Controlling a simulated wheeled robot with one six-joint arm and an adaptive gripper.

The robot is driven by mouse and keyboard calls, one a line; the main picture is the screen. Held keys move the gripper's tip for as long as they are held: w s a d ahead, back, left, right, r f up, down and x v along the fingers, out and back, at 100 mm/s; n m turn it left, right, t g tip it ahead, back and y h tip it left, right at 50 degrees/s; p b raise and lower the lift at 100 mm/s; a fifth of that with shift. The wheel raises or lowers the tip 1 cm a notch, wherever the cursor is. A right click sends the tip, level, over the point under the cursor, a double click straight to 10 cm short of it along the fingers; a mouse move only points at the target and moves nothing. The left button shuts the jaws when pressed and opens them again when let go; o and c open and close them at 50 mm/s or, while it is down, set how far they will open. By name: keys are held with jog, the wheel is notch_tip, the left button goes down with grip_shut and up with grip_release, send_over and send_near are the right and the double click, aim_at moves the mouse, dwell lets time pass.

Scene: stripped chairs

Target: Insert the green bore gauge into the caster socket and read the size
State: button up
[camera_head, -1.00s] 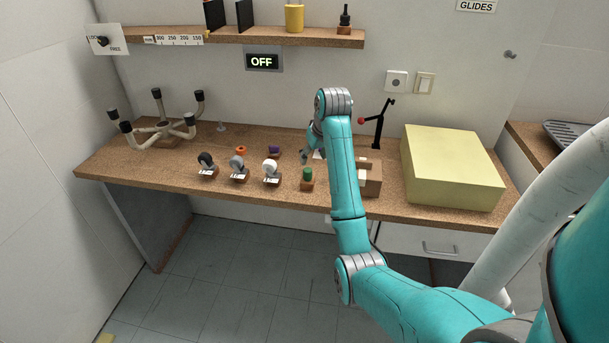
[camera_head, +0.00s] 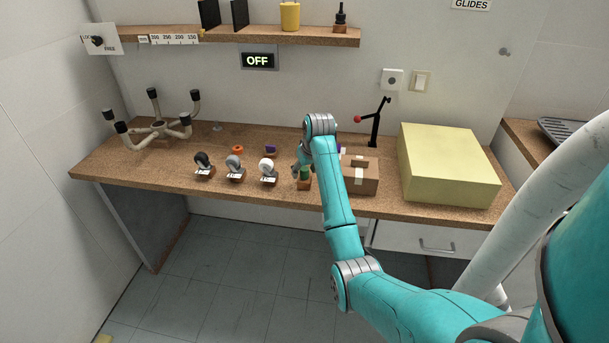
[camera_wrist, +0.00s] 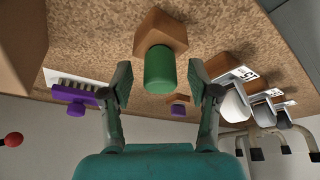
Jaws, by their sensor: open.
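The green bore gauge (camera_head: 304,174) is a short green cylinder standing in a small wooden block on the bench. In the wrist view the gauge (camera_wrist: 160,70) is between the two fingers of my gripper (camera_wrist: 159,82), with a gap on each side. My gripper (camera_head: 299,164) is open and empty. An upturned chair base (camera_head: 158,127) with several pale legs and black ends stands at the back left of the bench. I cannot make out an open caster socket on it. The dark display (camera_head: 258,61) on the wall reads OFF.
Black (camera_head: 203,163), grey (camera_head: 235,167) and white (camera_head: 267,170) casters stand left of the gauge, with an orange piece (camera_head: 237,149) and a purple piece (camera_head: 270,149) behind. A brown box (camera_head: 362,182) and a large yellow block (camera_head: 450,165) lie right. The bench's front left is clear.

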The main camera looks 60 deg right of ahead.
aim_at(304, 168)
jog(key=shift+w+f, duration=0.1)
jog(key=shift+f, duration=0.05)
grip_shut()
notch_tip(304, 168, up, 10)
jog(key=shift+r, duration=0.1)
dwell(0.6)
